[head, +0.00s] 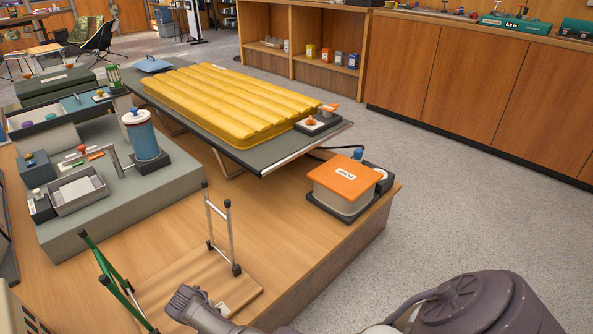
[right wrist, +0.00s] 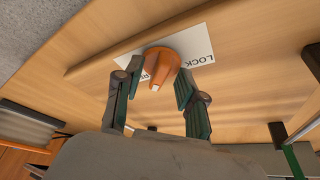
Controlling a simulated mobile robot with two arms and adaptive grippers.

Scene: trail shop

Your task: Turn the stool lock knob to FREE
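The stool seat (head: 185,285) lies underside up on the wooden platform, with metal legs (head: 228,225) and green legs (head: 108,265) sticking up. In the right wrist view the orange lock knob (right wrist: 163,64) sits on a white label (right wrist: 200,50) on the stool's wooden underside. LOCK is readable right of the knob; the other word is partly covered. The knob's white mark points toward the bottom of that view, away from LOCK. My right gripper (right wrist: 159,76) has its fingers apart, one on each side of the knob; contact is unclear. My left gripper is not in view.
An orange-lidded box (head: 345,180) stands near the platform's right edge. A cot with a yellow mattress (head: 232,105) is behind the stool. A grey display block (head: 105,195) with a blue canister (head: 142,138) is at the left. Open floor (head: 480,200) lies to the right.

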